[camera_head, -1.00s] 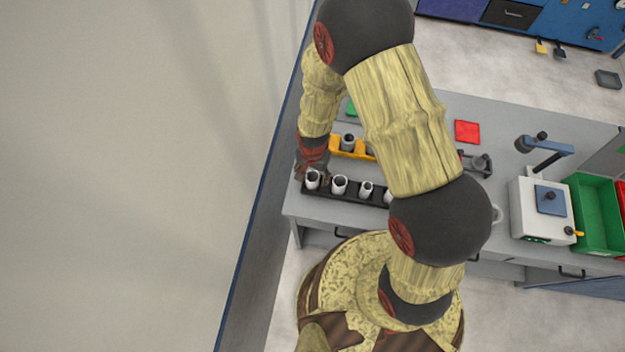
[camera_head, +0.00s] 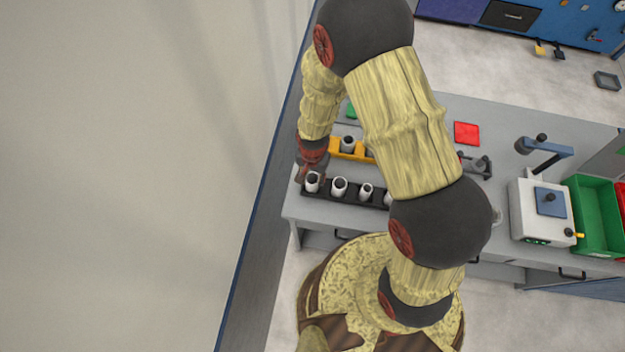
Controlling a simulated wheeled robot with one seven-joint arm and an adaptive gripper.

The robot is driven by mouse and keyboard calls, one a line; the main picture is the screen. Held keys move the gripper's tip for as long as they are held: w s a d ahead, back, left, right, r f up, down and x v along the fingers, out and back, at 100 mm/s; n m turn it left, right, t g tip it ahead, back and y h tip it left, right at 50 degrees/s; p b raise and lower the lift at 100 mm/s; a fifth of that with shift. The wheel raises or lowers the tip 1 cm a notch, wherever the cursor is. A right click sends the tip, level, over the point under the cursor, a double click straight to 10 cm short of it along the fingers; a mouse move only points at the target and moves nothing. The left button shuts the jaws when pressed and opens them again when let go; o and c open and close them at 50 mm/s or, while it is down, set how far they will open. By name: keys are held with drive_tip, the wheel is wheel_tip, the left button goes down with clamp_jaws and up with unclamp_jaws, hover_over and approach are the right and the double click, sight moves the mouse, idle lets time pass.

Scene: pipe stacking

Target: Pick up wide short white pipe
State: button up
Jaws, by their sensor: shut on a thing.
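Several white pipes stand upright in a black rack near the table's front left. The leftmost white pipe (camera_head: 312,183) is short, and my gripper (camera_head: 311,177) is down at it, shut on it. The pipe still sits at the left end of the black rack (camera_head: 327,193). Two more white pipes, one wider (camera_head: 339,187) and one narrower (camera_head: 366,191), stand to its right. Another pipe is partly hidden behind my arm. The fingertips are small and partly hidden, so their exact hold is hard to see.
A yellow rack (camera_head: 335,148) with a grey pipe (camera_head: 348,144) stands just behind the black rack. A red square (camera_head: 467,133) lies farther right. A white machine (camera_head: 541,211) and a green bin (camera_head: 597,214) stand at the table's right. My arm hides the table's middle.

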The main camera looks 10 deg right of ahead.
drive_tip(key=shift+r, duration=0.1)
drive_tip(key=shift+r, duration=0.55)
wheel_tip(320, 180, up, 2)
drive_tip(key=shift+r, duration=0.1)
drive_tip(key=s+d+r+p, duration=0.1)
drive_tip(key=s+d+r, duration=0.2)
drive_tip(key=s+r, duration=0.6)
drive_tip(key=s, duration=0.4)
drive_tip(key=shift+s+d, duration=0.15)
drive_tip(key=shift+d, duration=0.15)
